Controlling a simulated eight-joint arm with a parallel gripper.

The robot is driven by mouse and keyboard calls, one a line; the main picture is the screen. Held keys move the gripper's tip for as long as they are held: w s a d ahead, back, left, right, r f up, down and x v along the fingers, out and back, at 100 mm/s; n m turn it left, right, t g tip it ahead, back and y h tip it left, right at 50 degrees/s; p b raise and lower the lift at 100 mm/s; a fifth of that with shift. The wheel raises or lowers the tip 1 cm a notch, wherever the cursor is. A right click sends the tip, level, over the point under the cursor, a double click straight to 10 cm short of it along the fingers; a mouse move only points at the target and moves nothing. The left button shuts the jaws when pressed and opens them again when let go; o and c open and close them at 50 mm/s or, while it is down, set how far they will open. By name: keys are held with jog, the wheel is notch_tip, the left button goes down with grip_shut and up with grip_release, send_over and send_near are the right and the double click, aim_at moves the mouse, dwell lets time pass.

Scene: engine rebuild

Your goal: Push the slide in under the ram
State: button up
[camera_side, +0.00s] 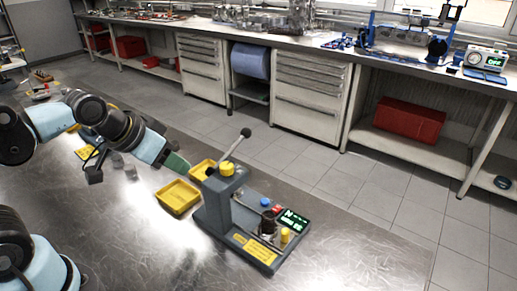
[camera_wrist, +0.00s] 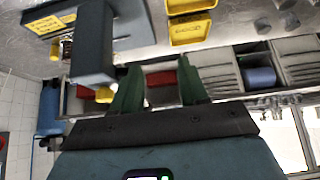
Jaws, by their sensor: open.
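The grey bench press (camera_side: 212,215) stands on the metal table in the side view, with a column, a black-knobbed lever (camera_side: 232,145) and a yellow cap (camera_side: 227,168) on top. On its base, to the right of the column, are a dark cylinder (camera_side: 267,222) and a yellow knob (camera_side: 285,235). I cannot tell clearly which part is the slide. My gripper (camera_side: 177,163) is open and empty, left of the press top and apart from it. In the wrist view its green fingers (camera_wrist: 158,90) are spread, with the grey press (camera_wrist: 93,42) beside the left finger.
Two yellow bins, a nearer one (camera_side: 177,197) and a farther one (camera_side: 201,170), sit beside the press. The press base carries a lit green display (camera_side: 294,220) and a blue button (camera_side: 265,201). The table front right is clear. A workbench (camera_side: 330,50) lines the back wall.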

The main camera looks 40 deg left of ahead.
notch_tip(320, 180, up, 7)
jog(key=m+g, duration=0.7)
jog(key=m, duration=1.6)
send_over(286, 230)
notch_tip(286, 230, down, 5)
notch_tip(286, 230, down, 13)
jog(key=shift+r, duration=0.1)
grip_shut()
